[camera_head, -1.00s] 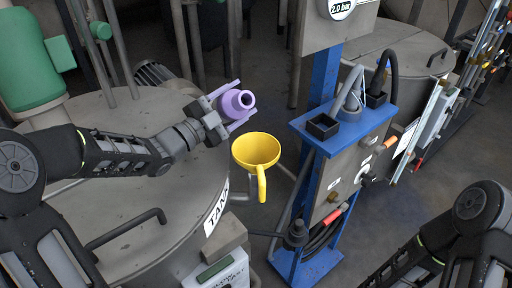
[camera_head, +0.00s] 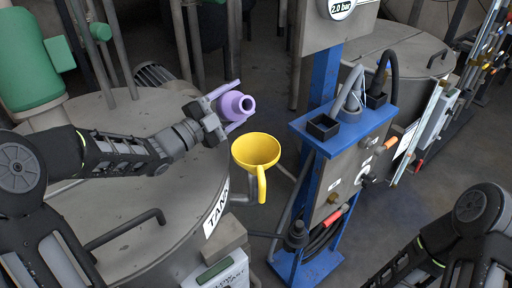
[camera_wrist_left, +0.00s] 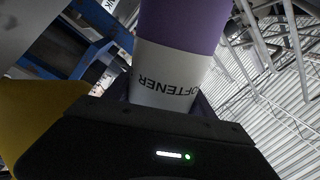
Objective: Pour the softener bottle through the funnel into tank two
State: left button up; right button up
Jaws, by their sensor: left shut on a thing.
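My left gripper (camera_head: 228,103) is shut on the purple softener bottle (camera_head: 236,105), which is tipped with its open mouth toward the head camera. In the left wrist view the bottle (camera_wrist_left: 180,25) fills the top middle, its white label partly reading "OFTENER". The yellow funnel (camera_head: 256,150) stands just below and right of the bottle, apart from it in the head view, at the right edge of the grey tank (camera_head: 130,215). The tank's label reads "TANK", its number not legible. No liquid stream shows. My right arm enters at bottom right; its gripper is out of frame.
A blue stand (camera_head: 320,130) with a control box, black sockets and grey hoses stands right of the funnel. A second tank (camera_head: 400,45) is behind it. Bare floor lies at right.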

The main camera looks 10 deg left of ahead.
pick_arm(q)
jog(key=shift+w+a+f+m+h+b, duration=0.1)
jog(key=shift+m+h+b, duration=0.05)
jog(key=shift+m, duration=0.6)
jog(key=shift+a+m+h+b, duration=0.1)
jog(key=shift+m+h+b, duration=0.05)
jog(key=shift+m, duration=0.6)
jog(key=shift+s+d+f+m+b, duration=0.2)
jog(key=shift+f+m+b, duration=0.3)
jog(key=shift+b, duration=0.95)
jog(key=shift+s+d+f+m+b, duration=0.1)
jog(key=shift+d+f+m+b, duration=0.25)
jog(key=shift+b, duration=1.05)
jog(key=shift+a+m, duration=0.1)
jog(key=shift+m, duration=0.15)
jog(key=shift+r, duration=0.15)
jog(key=shift+r+m+g+h+b, duration=0.3)
jog(key=shift+r+m+b, duration=0.2)
jog(key=shift+m+b, duration=0.5)
jog(key=shift+s+b, duration=0.1)
jog(key=shift+b, duration=0.45)
jog(key=shift+s+d+f+m+h+b, duration=0.15)
jog(key=shift+m+b, duration=0.3)
jog(key=shift+b, duration=0.25)
jog(key=shift+w+d+m+h+b, duration=0.1)
jog(key=shift+m+h+b, duration=0.05)
jog(key=shift+m+b, duration=0.4)
